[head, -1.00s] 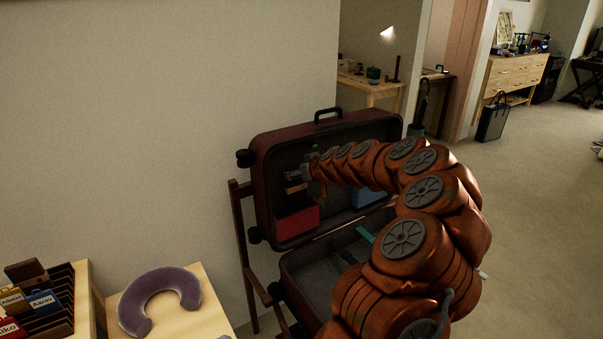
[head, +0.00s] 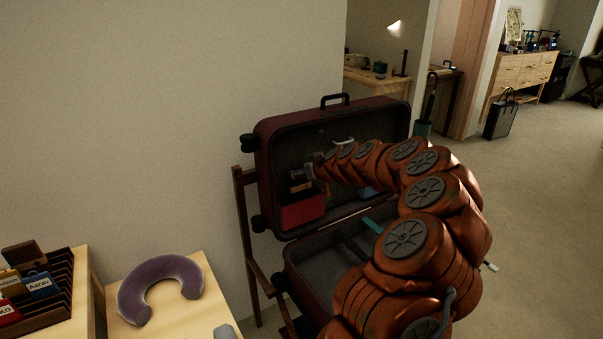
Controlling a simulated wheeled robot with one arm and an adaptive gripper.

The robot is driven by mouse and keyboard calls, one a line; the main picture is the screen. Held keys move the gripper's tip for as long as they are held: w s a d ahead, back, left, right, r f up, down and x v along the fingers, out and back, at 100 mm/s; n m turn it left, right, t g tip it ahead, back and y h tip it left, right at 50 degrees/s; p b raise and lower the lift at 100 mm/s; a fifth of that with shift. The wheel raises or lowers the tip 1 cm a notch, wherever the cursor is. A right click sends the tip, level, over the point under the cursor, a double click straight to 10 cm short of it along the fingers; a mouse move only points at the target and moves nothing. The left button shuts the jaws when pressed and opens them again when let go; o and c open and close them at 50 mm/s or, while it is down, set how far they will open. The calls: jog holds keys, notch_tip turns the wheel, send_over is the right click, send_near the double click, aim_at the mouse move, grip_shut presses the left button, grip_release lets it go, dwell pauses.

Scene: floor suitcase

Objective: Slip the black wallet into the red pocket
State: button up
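The red pocket (head: 302,212) is on the inside of the raised suitcase lid (head: 275,150), low on the left. My gripper (head: 308,173) is just above the pocket, at the end of my arm reaching in from the right. A small dark shape (head: 300,187) shows at the gripper's tip, close over the pocket's top edge. It may be the black wallet, but it is too small and dark to be sure. The fingers are too small to read as open or shut.
My arm hides much of the lid's right side, including most of a blue pocket (head: 368,192). The open suitcase base (head: 310,275) lies below. A purple neck pillow (head: 150,285) and a slotted rack (head: 62,285) stand on wooden tables at left.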

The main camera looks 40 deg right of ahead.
jog(key=o, duration=1.6)
jog(key=shift+s+r, duration=0.1)
jog(key=v, duration=1.1)
jog(key=shift+s+r, duration=0.2)
jog(key=shift+s, duration=0.15)
